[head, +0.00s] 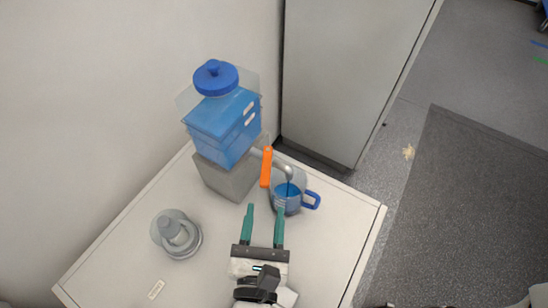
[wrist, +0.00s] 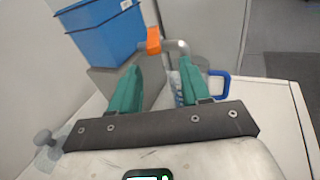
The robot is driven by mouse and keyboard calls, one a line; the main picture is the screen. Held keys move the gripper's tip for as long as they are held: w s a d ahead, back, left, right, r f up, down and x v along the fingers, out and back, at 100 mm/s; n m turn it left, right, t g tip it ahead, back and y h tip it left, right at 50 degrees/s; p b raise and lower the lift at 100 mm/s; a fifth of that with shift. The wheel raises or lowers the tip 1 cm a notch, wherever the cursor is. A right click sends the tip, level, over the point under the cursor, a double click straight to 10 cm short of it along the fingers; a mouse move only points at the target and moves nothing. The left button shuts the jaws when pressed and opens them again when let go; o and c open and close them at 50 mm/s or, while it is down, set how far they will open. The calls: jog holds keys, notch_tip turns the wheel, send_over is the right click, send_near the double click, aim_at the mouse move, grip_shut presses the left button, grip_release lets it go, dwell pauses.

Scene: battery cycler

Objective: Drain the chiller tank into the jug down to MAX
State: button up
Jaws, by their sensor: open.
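The chiller tank (head: 222,125) is a clear box with blue liquid and a blue cap (head: 215,77), standing on a grey block (head: 228,177). In the wrist view its blue body (wrist: 100,32) is at the upper left. An orange handle (head: 266,167) stands upright at the tap with a grey curved spout (head: 287,170). The jug (head: 288,198), with a blue handle and blue liquid inside, is under the spout. My gripper (head: 265,208) is open and empty, its green fingers pointing toward the handle. In the wrist view the orange handle (wrist: 153,40) shows beyond the fingertips. The jug's marks are too small to read.
A grey round fitting (head: 176,234) stands on the white bench top (head: 125,250) at the left. A small label (head: 156,290) lies near the front. A grey cabinet (head: 350,75) stands behind; the bench's right edge is close to the jug.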

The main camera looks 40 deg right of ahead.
aim_at(266, 170)
jog(key=shift+n+t, duration=0.4)
jog(key=x, duration=0.3)
jog(key=p+x, duration=0.1)
jog(key=x, duration=0.2)
jog(key=r+x, duration=0.1)
jog(key=x, duration=0.3)
jog(key=shift+w+a+p, duration=0.15)
jog(key=shift+w+p, duration=0.1)
jog(key=shift+p, duration=0.1)
grip_shut()
